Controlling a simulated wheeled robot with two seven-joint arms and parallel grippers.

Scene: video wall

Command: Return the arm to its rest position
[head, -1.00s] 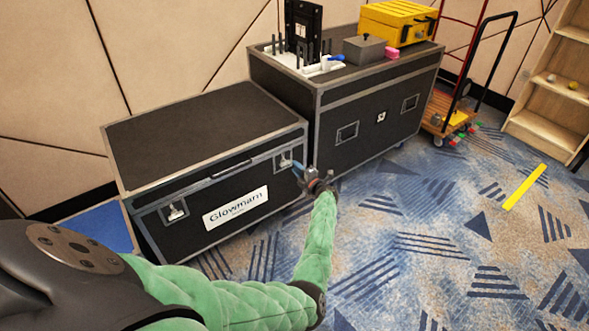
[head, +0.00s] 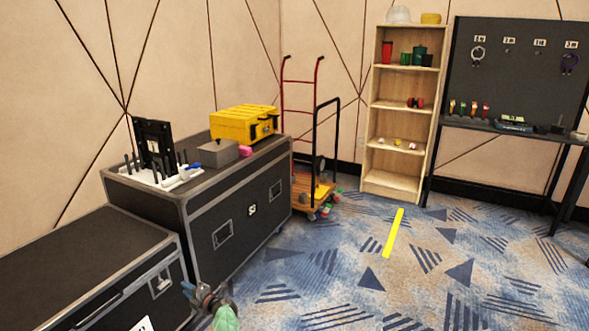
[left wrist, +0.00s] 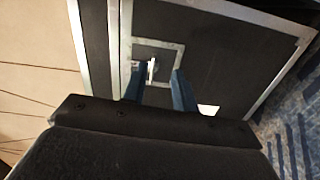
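My left arm, in a green sleeve, comes in at the bottom edge of the head view. Its left gripper (head: 190,288) is beside the front of the low black case (head: 85,255), just right of that case's metal latch (head: 160,283). In the left wrist view, the two blue fingers of the left gripper (left wrist: 157,76) are apart with nothing held between them. The latch (left wrist: 152,70) shows past the fingertips, on the black case front. I cannot tell whether the fingers touch the case. My right gripper is not in view.
A taller black case (head: 235,215) carries a yellow case (head: 243,124), a grey box (head: 214,153) and a black rack (head: 154,140). Behind stand a hand cart (head: 312,190), a wooden shelf (head: 388,182) and a dark pegboard (head: 515,75). The patterned carpet at right is open, with a yellow strip (head: 393,232).

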